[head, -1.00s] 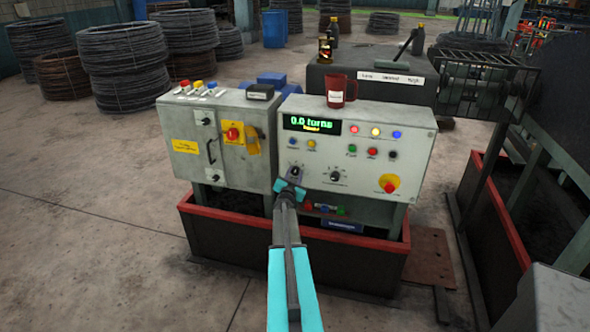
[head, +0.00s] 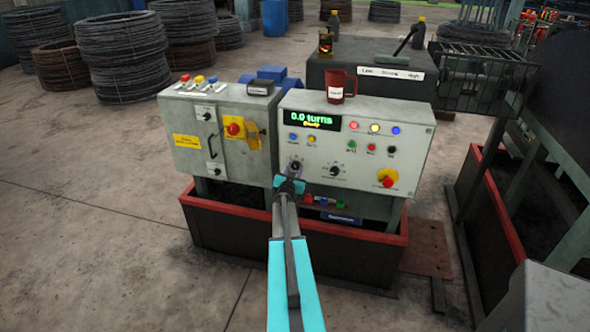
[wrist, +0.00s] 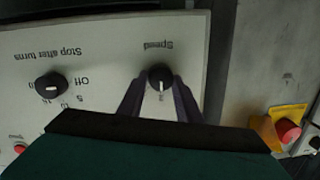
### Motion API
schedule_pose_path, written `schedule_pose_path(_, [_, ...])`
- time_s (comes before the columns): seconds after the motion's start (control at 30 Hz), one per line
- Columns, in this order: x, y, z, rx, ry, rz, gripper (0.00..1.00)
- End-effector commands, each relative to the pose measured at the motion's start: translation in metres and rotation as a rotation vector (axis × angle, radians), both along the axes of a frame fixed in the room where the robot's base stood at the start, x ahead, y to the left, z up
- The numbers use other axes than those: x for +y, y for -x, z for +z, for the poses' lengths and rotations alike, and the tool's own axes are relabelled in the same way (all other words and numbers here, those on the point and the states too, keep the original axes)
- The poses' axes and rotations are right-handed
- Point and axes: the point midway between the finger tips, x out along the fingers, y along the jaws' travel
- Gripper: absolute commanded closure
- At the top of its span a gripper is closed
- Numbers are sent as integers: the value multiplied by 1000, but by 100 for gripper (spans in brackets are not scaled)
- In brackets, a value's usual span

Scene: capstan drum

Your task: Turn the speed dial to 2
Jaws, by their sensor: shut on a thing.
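The speed dial (wrist: 160,78) is a round black knob with a white pointer line on the pale panel, with the word "Speed" printed upside down by it in the wrist view. The pointer is toward a mark near the fingers that is too small to read surely. My gripper (wrist: 160,98) has one dark finger on each side of the dial and is shut on it. In the head view the dial (head: 295,166) sits low on the left of the right-hand control box, with my gripper (head: 293,178) at it.
The "Stop after turns" dial (wrist: 50,86) is beside the speed dial. A red emergency button (head: 388,178) is at the panel's lower right. The display (head: 312,120) reads 0.0 turns. A dark red mug (head: 341,86) stands on top of the box. A left control box (head: 218,135) adjoins it.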

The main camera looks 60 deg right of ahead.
Motion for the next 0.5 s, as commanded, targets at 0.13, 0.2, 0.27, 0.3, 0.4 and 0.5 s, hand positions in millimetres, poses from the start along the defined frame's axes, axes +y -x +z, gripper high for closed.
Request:
schedule_pose_path(0.13, [1, -1, -1, 0, -2, 2, 50])
schedule_pose_path(0.2, [1, -1, 0, 0, -1, 1, 50])
schedule_pose_path(0.27, [1, -1, 0, 0, -1, 1, 50])
schedule_pose_path(0.3, [1, 0, 0, 0, -1, 1, 50])
schedule_pose_path(0.4, [0, 0, 0, 0, -1, 1, 50])
schedule_pose_path(0.5, [1, 0, 0, -1, -1, 1, 50])
